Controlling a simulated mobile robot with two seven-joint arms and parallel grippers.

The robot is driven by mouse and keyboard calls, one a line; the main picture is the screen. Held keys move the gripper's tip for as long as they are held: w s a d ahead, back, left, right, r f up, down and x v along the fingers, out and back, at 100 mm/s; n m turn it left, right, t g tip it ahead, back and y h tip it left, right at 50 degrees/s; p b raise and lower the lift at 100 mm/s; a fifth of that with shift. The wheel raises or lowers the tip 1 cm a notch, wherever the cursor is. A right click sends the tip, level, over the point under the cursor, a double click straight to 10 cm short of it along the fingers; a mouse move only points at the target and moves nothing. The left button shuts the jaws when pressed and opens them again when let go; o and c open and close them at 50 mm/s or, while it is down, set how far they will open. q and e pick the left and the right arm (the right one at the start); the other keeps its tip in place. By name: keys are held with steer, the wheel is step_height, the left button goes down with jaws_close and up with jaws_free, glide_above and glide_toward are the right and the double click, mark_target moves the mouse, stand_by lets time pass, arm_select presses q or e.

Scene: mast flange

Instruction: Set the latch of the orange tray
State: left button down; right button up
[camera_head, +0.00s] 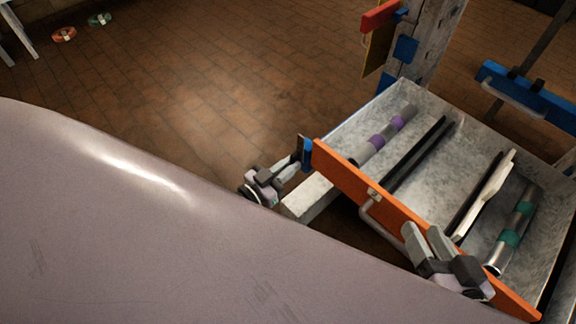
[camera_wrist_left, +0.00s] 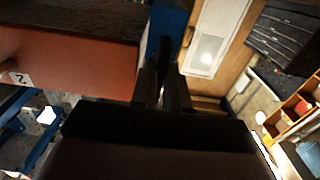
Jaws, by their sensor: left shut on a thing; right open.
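The orange tray is a grey metal drawer with an orange front panel (camera_head: 345,177), which fills the left of the left wrist view (camera_wrist_left: 85,65) with a label "2". A blue latch piece (camera_head: 308,154) stands at the panel's left end and shows in the left wrist view (camera_wrist_left: 168,22). My left gripper (camera_head: 299,152) is shut on this blue piece; its dark fingers (camera_wrist_left: 164,85) partly hide it. My right gripper (camera_head: 424,235) is open at the panel's right half, beside the pale handle (camera_head: 375,217). I cannot tell whether it touches the panel.
Inside the tray lie a tube with purple bands (camera_head: 383,138), a tube with teal bands (camera_head: 513,236), dark bars and a white piece (camera_head: 488,192). A weathered post (camera_head: 430,50) with blue fittings stands behind. A blue bar (camera_head: 530,95) is at right.

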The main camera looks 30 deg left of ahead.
steer(key=shift+s+f, duration=0.1)
arm_select(q)
steer(key=c, duration=1.1)
jaws_free()
arm_select(e)
steer(key=shift+f, duration=0.1)
arm_select(q)
steer(key=shift+s, duration=0.1)
steer(key=shift+p+v, duration=1.1)
steer(key=shift+v, duration=2.45)
arm_select(e)
steer(key=shift+d+h, duration=0.35)
steer(key=shift+h, duration=0.05)
